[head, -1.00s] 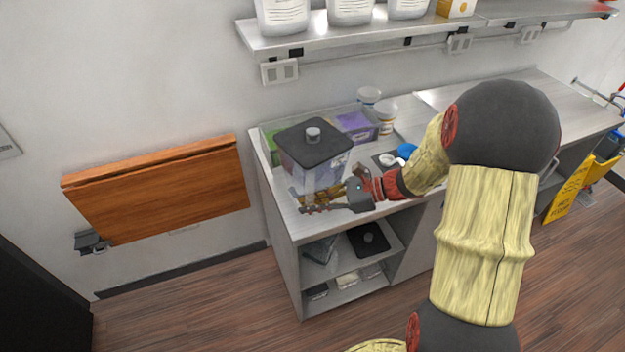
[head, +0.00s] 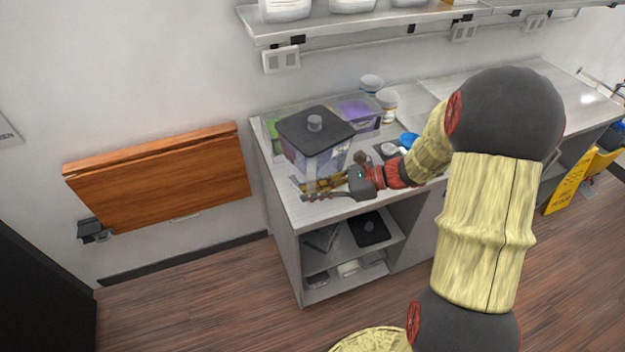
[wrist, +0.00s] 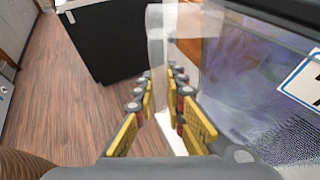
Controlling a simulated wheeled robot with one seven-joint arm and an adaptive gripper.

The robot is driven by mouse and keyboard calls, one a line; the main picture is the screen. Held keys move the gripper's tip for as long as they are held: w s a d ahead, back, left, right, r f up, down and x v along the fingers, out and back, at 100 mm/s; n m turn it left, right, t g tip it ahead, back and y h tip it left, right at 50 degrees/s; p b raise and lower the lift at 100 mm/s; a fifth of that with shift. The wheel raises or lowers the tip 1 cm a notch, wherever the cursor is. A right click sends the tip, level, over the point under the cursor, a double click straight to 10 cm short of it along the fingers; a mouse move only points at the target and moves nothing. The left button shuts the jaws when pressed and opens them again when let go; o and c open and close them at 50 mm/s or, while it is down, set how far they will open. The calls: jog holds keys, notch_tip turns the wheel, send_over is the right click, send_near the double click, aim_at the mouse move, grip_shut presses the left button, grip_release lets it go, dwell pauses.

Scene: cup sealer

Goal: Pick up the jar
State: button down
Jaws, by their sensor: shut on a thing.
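The jar (head: 322,160) is a clear, square-sided container with a black lid and a grey knob, at the left end of the steel counter. It looks upright. My gripper (head: 312,188) is at the jar's near side, low down. In the wrist view the jar's clear wall (wrist: 245,75) fills the right side, and its clear handle (wrist: 157,50) runs down between my two fingers. My gripper is shut on this handle. I cannot tell whether the jar's base touches the counter.
Clear bins with green and purple contents (head: 355,110) stand right behind the jar. White tubs (head: 387,103) and a blue lid (head: 409,139) are to the right on the counter (head: 283,197). A wall shelf (head: 350,22) hangs above. A folded wooden wall table (head: 160,180) is at left.

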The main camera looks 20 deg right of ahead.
aim_at(311, 184)
jog(key=shift+r, duration=0.5)
notch_tip(311, 184, up, 2)
jog(key=shift+r+p, duration=0.15)
jog(key=shift+p, duration=0.3)
jog(key=s+a+r+p, duration=0.2)
jog(key=s+r+p, duration=0.4)
jog(key=s+r, duration=0.7)
jog(key=shift+s+a+p, duration=0.25)
jog(key=shift+s+p, duration=0.05)
jog(key=shift+s, duration=0.15)
